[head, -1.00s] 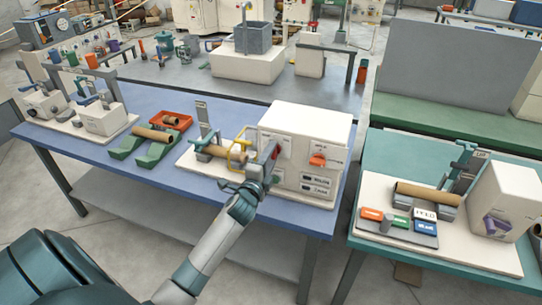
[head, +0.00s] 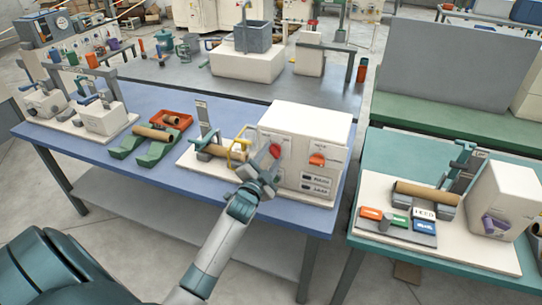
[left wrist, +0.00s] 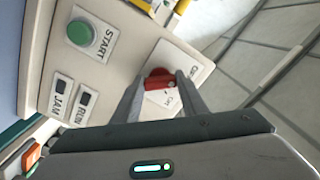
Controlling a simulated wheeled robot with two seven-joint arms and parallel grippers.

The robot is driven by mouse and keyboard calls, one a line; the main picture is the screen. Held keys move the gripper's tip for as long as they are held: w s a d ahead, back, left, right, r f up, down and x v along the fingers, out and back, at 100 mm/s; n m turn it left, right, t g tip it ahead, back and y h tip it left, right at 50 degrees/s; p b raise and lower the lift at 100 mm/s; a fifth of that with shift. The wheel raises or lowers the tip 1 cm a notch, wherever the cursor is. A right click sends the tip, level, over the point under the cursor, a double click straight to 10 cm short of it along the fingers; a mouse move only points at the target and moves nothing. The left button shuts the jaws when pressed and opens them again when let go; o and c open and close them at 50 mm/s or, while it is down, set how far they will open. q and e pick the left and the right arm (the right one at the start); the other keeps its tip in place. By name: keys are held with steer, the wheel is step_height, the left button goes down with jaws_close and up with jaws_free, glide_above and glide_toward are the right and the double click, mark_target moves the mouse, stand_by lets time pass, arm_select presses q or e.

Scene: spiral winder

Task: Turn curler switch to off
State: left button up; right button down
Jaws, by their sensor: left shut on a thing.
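The red curler switch (head: 275,150) is on the front of the white machine box (head: 325,118) on the blue table. In the left wrist view the red switch (left wrist: 157,79) sits on a pale label plate, partly hidden by my fingers. Lettering beside it seems to read "On", but the switch's exact setting is unclear. My left gripper (head: 268,165) reaches the panel from below. In the left wrist view its two fingers (left wrist: 160,88) stand on either side of the switch and are shut on it. My right gripper is in neither view.
A green START button (left wrist: 80,33) and RUN and JAM lights are near the switch. An orange knob (head: 317,159) is to its right. A teal table (head: 372,150) is at right.

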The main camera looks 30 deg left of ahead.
arm_select(q)
steer(key=shift+f, duration=0.1)
steer(key=o, duration=1)
steer(key=shift+o, duration=0.2)
steer(key=shift+s, duration=0.1)
steer(key=b+v, duration=0.5)
steer(key=v, duration=1.2)
steer(key=shift+s, duration=0.15)
steer(key=shift+a, duration=0.1)
